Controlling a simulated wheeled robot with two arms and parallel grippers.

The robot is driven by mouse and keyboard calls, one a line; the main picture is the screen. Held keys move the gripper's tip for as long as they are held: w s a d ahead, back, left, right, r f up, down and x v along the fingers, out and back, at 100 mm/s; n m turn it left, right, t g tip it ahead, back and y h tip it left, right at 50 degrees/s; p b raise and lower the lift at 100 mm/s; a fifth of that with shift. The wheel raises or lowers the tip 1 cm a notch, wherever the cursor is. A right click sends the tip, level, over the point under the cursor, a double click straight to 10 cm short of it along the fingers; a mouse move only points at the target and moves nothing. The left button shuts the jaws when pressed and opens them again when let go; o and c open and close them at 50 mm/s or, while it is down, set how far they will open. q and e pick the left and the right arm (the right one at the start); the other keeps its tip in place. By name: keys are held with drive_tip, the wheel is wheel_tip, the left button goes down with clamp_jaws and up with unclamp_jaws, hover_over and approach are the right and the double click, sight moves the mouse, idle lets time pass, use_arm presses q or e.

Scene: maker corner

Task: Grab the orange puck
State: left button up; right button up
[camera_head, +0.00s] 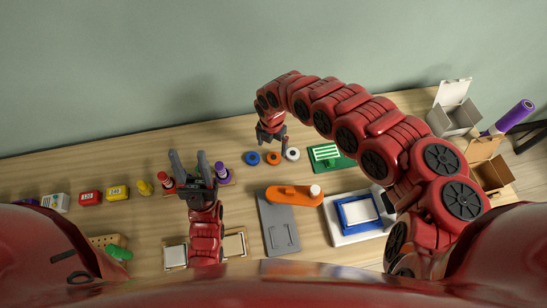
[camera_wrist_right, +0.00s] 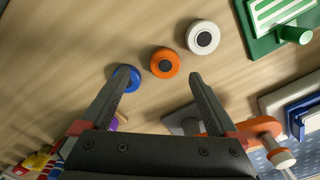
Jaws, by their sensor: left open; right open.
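The orange puck (camera_head: 273,158) lies flat on the wooden table, between a blue puck (camera_head: 251,158) and a white puck (camera_head: 292,154). In the right wrist view the orange puck (camera_wrist_right: 165,63) is round with a dark centre and sits beyond the fingertips, roughly midway between them. My right gripper (camera_wrist_right: 160,78) is open and empty above the pucks; one finger overlaps the blue puck (camera_wrist_right: 127,78) in that view. In the head view my right gripper (camera_head: 272,138) is just behind the orange puck. My left gripper (camera_head: 187,158) is open and empty over the table's left part.
A green board with a white striped block (camera_head: 326,153) lies right of the pucks. An orange tool with a white knob (camera_head: 293,195) and a grey plate (camera_head: 278,228) lie in front. A purple bottle (camera_head: 221,170) stands near my left gripper. Open boxes (camera_head: 455,119) stand far right.

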sight(273, 157)
drive_tip(key=shift+s+f, duration=0.25)
drive_tip(key=shift+f, duration=0.2)
drive_tip(key=f, duration=0.1)
drive_tip(key=f+p, duration=0.1)
drive_tip(key=f, duration=0.1)
drive_tip(key=shift+s+d+f+p, duration=0.1)
drive_tip(key=shift+s+f+p, duration=0.15)
drive_tip(key=shift+p, duration=0.15)
drive_tip(key=shift+f, duration=0.5)
drive_tip(key=shift+d+f, duration=0.15)
drive_tip(key=c, duration=1.4)
drive_tip(key=shift+r, duration=0.2)
